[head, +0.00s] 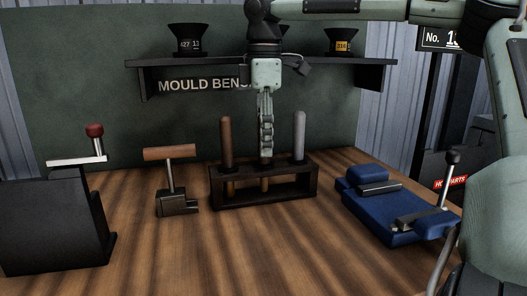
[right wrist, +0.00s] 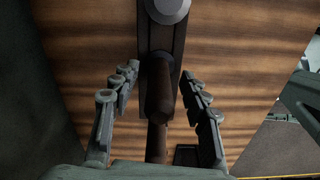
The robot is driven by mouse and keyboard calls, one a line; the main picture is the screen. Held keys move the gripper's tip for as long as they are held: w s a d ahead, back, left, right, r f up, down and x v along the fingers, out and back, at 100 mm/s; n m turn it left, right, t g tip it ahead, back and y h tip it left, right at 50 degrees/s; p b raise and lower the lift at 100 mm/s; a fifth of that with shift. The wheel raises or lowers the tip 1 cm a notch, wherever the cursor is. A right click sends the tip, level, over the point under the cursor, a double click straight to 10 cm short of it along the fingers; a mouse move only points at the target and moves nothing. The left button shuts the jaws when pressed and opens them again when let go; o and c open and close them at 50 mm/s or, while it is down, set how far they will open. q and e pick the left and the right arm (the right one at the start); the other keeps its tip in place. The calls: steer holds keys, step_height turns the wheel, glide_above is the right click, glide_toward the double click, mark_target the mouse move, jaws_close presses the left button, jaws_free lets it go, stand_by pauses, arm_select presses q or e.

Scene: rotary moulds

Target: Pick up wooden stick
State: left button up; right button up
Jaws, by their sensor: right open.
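A dark wooden rack (head: 290,198) stands mid-bench with upright sticks in it. A brown wooden-looking stick (head: 226,140) is at its left and a grey stick (head: 299,135) at its right. A grey round top (right wrist: 168,8) is beyond. My left gripper is out of view.
A T-handled tool (head: 170,154) and a black block with a red-knobbed lever (head: 94,130) stand left of the rack. A blue lever device (head: 385,210) is at right. A shelf (head: 200,63) with dark funnels hangs behind. The bench front is clear.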

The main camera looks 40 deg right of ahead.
steer(key=shift+f, duration=0.75)
steer(key=shift+c, duration=0.6)
jaws_close()
